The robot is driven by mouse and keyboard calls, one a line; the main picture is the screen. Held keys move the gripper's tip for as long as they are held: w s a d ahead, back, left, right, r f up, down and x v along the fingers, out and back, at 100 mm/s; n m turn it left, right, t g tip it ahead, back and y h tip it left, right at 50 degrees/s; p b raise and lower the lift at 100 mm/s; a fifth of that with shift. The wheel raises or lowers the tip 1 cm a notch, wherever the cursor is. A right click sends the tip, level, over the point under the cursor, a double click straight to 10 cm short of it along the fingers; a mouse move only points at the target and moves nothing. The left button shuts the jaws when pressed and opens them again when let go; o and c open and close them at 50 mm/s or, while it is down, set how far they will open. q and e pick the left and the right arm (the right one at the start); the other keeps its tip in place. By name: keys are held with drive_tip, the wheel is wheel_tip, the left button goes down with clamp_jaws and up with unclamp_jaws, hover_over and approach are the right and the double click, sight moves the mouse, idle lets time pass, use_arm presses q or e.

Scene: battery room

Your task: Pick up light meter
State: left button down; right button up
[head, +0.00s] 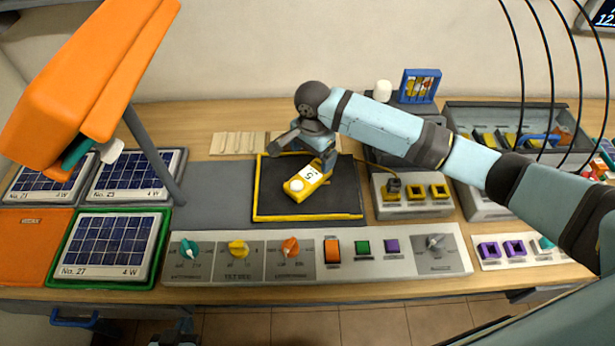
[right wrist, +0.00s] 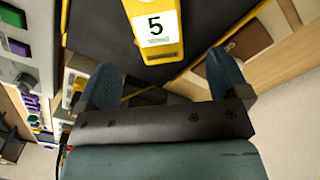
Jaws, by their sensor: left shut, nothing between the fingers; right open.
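The light meter (head: 304,184) is a yellow handheld device with a white dome and a label reading 5. It lies tilted on the black mat (head: 270,206) with a yellow border. In the right wrist view the meter (right wrist: 176,45) lies ahead of the fingertips, between their lines. My right gripper (head: 327,163) is over the mat at the meter's far end, and it is open and empty (right wrist: 164,75). The arm hides part of that end. My left gripper (head: 176,340) shows only in part at the bottom edge, low in front of the bench; it is shut and empty.
A control panel (head: 215,276) with knobs and switches runs along the bench front. Solar panels (head: 112,240) lie at left under an orange lamp (head: 75,90). A socket block (head: 408,209) and a grey bin (head: 465,112) stand at right. The grey surface left of the mat is clear.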

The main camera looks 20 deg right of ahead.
sight(311, 174)
wheel_tip(311, 174, down, 2)
drive_tip(key=shift+w+f, duration=0.1)
drive_tip(key=shift+f, duration=0.05)
drive_tip(key=shift+a+f, duration=0.1)
drive_tip(key=shift+f, duration=0.35)
drive_tip(key=f, duration=0.3)
drive_tip(key=f+p, duration=0.1)
drive_tip(key=shift+s+a+f, duration=0.15)
drive_tip(key=shift+s+f, duration=0.15)
drive_tip(key=shift+s, duration=0.05)
drive_tip(key=c, duration=1.1)
drive_tip(key=shift+c, duration=0.3)
drive_tip(key=shift+r, duration=0.2)
